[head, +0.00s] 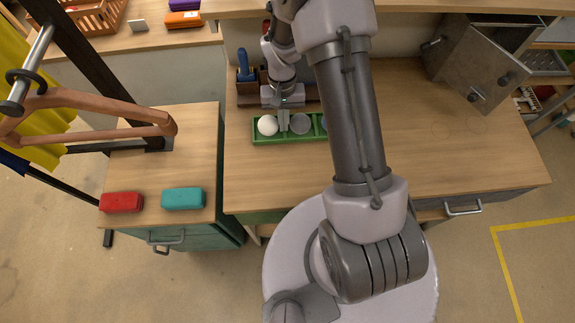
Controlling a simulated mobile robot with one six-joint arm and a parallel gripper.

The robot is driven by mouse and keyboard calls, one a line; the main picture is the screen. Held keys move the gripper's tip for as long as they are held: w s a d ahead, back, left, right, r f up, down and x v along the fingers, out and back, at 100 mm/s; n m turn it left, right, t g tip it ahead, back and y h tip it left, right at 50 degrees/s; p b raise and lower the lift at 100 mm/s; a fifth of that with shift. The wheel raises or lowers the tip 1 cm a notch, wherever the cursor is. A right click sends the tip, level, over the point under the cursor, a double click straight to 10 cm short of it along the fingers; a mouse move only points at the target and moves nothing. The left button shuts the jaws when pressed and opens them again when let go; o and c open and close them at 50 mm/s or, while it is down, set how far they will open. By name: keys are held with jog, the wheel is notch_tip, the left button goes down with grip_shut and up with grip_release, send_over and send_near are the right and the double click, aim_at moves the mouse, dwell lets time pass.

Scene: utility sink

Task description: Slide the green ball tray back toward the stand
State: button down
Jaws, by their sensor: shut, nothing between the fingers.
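The green ball tray (257,141) lies on the wooden worktop, long side across the picture. It holds a white ball (267,125) at its left and a grey ball (300,124) to the right of that. Another bluish ball at its right end is mostly hidden by my arm. My gripper (283,128) points down at the tray between the white and grey balls, fingers shut with nothing held. I cannot tell whether the fingertips touch the tray. The brown stand (248,97) is just behind the tray, partly hidden by my arm, with a blue-handled item (243,66) in it.
A metal box-like fixture (477,62) stands at the back right of the worktop. A red block (121,202) and a teal block (182,198) lie on the lower left cabinet. A rack with a wooden hanger (90,128) rises at left.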

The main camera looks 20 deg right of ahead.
jog(key=shift+s+f, duration=0.1)
jog(key=shift+f, duration=0.2)
jog(key=shift+w+r+p, duration=0.25)
jog(key=shift+r+p, duration=0.35)
jog(key=shift+r, duration=0.15)
jog(key=shift+w+d+r, duration=0.1)
jog(key=shift+w+r, duration=0.15)
jog(key=shift+r, duration=0.05)
notch_tip(320, 180, up, 16)
jog(key=w+p, duration=0.2)
jog(key=p, duration=0.2)
jog(key=shift+d+f, duration=0.2)
jog(key=shift+d, duration=0.15)
